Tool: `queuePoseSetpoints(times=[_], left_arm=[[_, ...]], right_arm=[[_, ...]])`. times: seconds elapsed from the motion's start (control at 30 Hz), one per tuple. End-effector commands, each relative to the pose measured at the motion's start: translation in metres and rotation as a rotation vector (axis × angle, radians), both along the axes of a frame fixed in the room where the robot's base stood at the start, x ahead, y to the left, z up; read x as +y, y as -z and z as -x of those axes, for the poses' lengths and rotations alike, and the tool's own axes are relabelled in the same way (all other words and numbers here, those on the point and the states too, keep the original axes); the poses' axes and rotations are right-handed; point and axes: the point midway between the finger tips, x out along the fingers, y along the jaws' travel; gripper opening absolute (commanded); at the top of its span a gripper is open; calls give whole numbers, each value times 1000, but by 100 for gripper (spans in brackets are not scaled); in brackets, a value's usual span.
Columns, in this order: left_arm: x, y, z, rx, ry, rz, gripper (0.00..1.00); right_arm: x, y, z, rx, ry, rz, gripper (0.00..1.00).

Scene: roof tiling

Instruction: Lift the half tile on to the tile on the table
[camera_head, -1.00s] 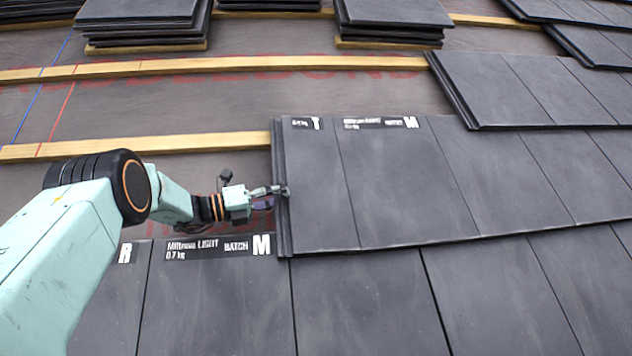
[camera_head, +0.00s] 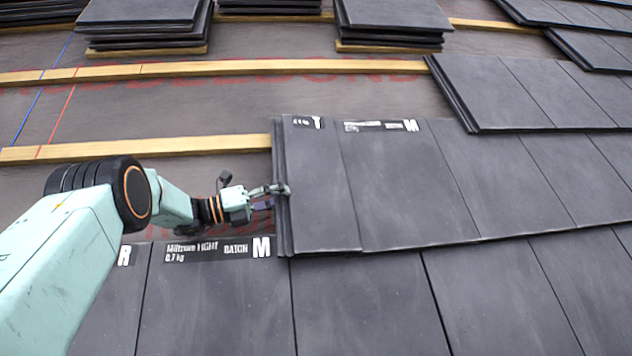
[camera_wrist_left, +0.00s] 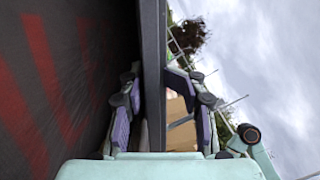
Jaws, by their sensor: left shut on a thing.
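The half tile (camera_head: 318,200) is a narrow dark grey slab with a white T on its top label. It lies at the left end of the middle tile row, beside a full-width tile (camera_head: 400,190) labelled M. My left gripper (camera_head: 277,195) is shut on the half tile's left edge. In the left wrist view the tile edge (camera_wrist_left: 154,70) stands as a dark upright strip between the two fingers of my left gripper (camera_wrist_left: 155,105). No table shows; the tile rests in the roof row. My right gripper is out of view.
A lower tile row (camera_head: 215,305) runs below my left gripper. Wooden battens (camera_head: 140,146) cross grey underlay (camera_head: 230,105) at the left. Tile stacks (camera_head: 145,25) stand on the roof at the top. Another tile row (camera_head: 530,90) lies at the upper right.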

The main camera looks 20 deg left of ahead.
Motion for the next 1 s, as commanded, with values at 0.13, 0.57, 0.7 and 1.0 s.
queuePoseSetpoints(times=[0.13,0.57,0.7,1.0], left_arm=[[-5,-3,-1,-3,11,2,0],[-7,-6,2,-21,37,36,0],[-7,-7,3,-27,43,45,0],[-7,-6,2,-26,41,44,0]], right_arm=[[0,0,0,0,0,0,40],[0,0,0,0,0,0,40],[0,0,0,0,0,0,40],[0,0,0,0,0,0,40]])
